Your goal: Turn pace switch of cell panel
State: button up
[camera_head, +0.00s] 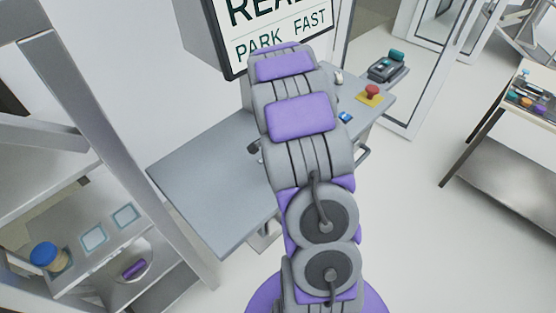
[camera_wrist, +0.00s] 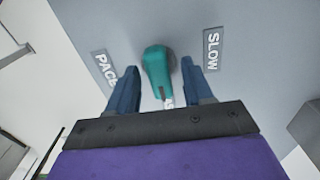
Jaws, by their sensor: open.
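The pace switch (camera_wrist: 157,66) is a teal lever knob on the grey cell panel (camera_wrist: 255,75) in the wrist view. Its end with a dark line points down in the picture, toward a label (camera_wrist: 168,103) of which only "AS" shows. A "PACE" label (camera_wrist: 105,72) is to its left and a "SLOW" label (camera_wrist: 212,50) to its right. My gripper (camera_wrist: 160,66) is open, with one blue finger on each side of the knob. Gaps show between both fingers and the knob. In the head view my arm hides the gripper and the switch.
A display (camera_head: 278,30) reading "PARK FAST" stands behind my arm. A shelf (camera_head: 95,262) is at left, another table (camera_head: 505,165) at right.

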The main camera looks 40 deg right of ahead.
notch_tip(320, 180, up, 17)
jog(key=p, duration=0.1)
jog(key=shift+r, duration=0.15)
dwell(0.4)
dwell(0.5)
jog(key=s+a+r+n+b, duration=0.15)
jog(key=s+a+n, duration=0.3)
jog(key=a, duration=0.45)
jog(key=s+a+n+b, duration=0.2)
jog(key=s+a+n, duration=0.2)
jog(key=s+a, duration=0.3)
jog(key=s+a+f+n+g+b, duration=0.1)
jog(key=s+a+f+n, duration=0.1)
jog(key=s+a+n, duration=0.2)
jog(key=s+a+f+n+b, duration=0.1)
jog(key=s+a+n, duration=0.3)
jog(key=s, duration=0.7)
jog(key=a+f, duration=0.1)
jog(key=a, duration=0.1)
jog(key=shift+s+a+f+n+g+b, duration=0.15)
jog(key=shift+a+f+n+g+b, duration=0.2)
jog(key=shift+a+f+g+b, duration=0.05)
